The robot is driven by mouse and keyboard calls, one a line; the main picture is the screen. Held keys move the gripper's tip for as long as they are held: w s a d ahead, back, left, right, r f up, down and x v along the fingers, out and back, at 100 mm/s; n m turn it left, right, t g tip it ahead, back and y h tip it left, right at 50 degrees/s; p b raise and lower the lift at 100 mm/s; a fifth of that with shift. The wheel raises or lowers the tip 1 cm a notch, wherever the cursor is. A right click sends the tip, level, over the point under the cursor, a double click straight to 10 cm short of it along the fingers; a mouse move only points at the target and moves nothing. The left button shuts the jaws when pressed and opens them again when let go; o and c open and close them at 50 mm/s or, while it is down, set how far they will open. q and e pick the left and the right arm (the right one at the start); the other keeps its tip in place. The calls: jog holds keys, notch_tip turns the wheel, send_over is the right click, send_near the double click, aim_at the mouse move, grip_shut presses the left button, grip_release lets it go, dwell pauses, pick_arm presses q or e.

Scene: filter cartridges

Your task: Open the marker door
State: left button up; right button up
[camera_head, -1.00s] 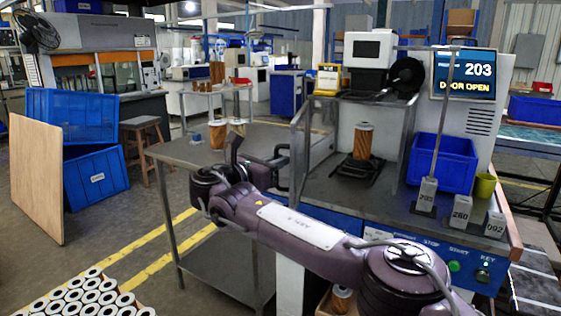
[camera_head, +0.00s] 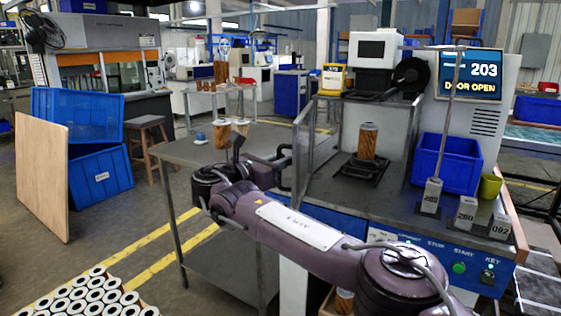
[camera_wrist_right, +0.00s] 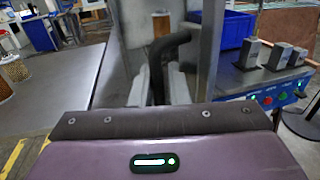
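The marker (camera_head: 480,115) is a grey machine with a screen (camera_head: 470,75) that reads "203" and "DOOR OPEN". Its clear door (camera_head: 312,145), with a grey frame, stands swung out at the left of the work space. The black door handle (camera_head: 290,176) is on its near left side. It shows large in the right wrist view (camera_wrist_right: 157,70). My right gripper (camera_head: 262,166) is at the handle, with its pale fingers (camera_wrist_right: 156,88) on either side of it. I cannot tell whether they grip it. My left gripper is not in view.
A cartridge (camera_head: 367,141) stands on a black fixture (camera_head: 362,171) inside the marker.

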jog(key=v, duration=0.7)
jog(key=shift+s, duration=0.15)
jog(key=shift+a, duration=0.1)
